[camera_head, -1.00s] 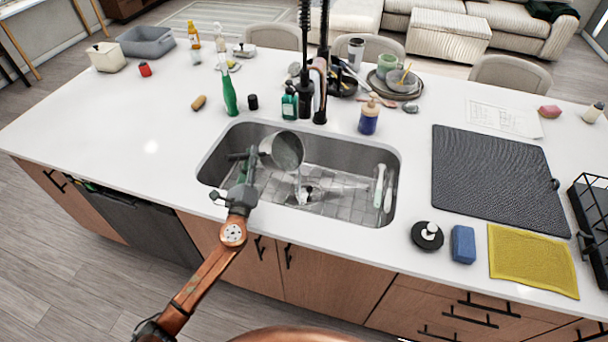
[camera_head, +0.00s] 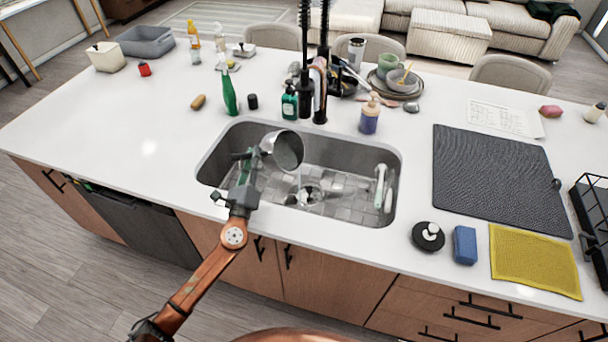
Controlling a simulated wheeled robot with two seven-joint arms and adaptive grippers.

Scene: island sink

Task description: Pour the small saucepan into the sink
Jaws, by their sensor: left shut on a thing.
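The small saucepan (camera_head: 287,151) is a grey metal pan held over the left part of the sink, tilted on its side with its mouth facing right and toward me. A faint clear stream seems to fall from its lower rim. The sink (camera_head: 345,150) is a steel basin set in the white island, with a drain and a shallow wet-looking floor. My left gripper (camera_head: 252,158) is shut on the saucepan's handle at the basin's left side, and the fingers partly hide the handle. My right gripper is not in view.
Two white-handled utensils (camera_head: 380,187) lie at the sink's right end. Black faucets (camera_head: 321,80), a green soap bottle (camera_head: 289,103) and a purple pump bottle (camera_head: 369,115) stand behind it. A black stopper (camera_head: 428,237), blue sponge (camera_head: 464,245) and yellow cloth (camera_head: 534,262) lie at front right.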

